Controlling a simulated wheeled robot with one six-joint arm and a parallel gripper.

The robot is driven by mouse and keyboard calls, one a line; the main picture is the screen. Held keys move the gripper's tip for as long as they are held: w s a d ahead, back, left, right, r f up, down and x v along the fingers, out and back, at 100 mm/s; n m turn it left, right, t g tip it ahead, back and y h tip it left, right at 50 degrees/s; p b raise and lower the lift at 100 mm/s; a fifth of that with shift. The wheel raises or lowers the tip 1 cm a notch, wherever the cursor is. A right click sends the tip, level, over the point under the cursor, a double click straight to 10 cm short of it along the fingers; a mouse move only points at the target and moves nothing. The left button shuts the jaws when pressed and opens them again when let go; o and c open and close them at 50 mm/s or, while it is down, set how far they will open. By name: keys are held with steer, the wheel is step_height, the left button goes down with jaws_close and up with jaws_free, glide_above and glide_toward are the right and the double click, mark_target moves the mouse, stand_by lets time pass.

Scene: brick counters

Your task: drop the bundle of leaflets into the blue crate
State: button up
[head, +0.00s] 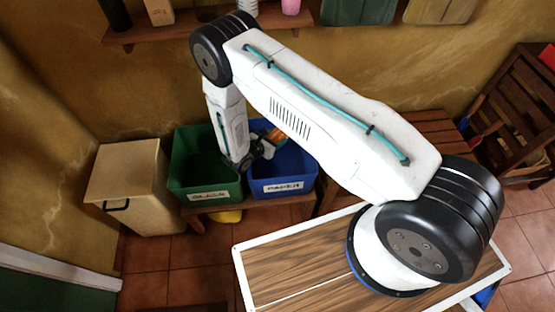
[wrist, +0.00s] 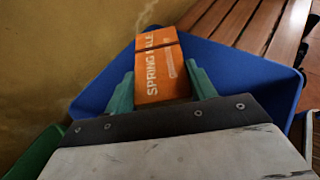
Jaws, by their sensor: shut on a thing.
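The bundle of leaflets (wrist: 161,66) is orange with white "SPRING" lettering and a dark strap across it. My gripper (wrist: 158,88) is shut on it, with one green finger on each side. The blue crate (wrist: 244,70) lies below and around the bundle in the wrist view. In the head view the blue crate (head: 284,186) carries a "PAPER" label. There the bundle (head: 276,134) shows as a small orange patch over the crate's back left, partly hidden by my arm. I cannot tell how far above the crate floor it is.
A green crate (head: 190,189) labelled "GLASS" stands directly left of the blue one on a wooden bench (head: 256,201). A beige bin (head: 128,185) stands further left. A shelf (head: 170,32) with bottles hangs on the wall behind. Wooden slats (wrist: 232,22) lie right of the blue crate.

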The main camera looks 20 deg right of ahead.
steer(key=shift+f, duration=1.95)
steer(key=o, duration=1)
steer(key=shift+o, duration=0.2)
steer(key=v, duration=0.8)
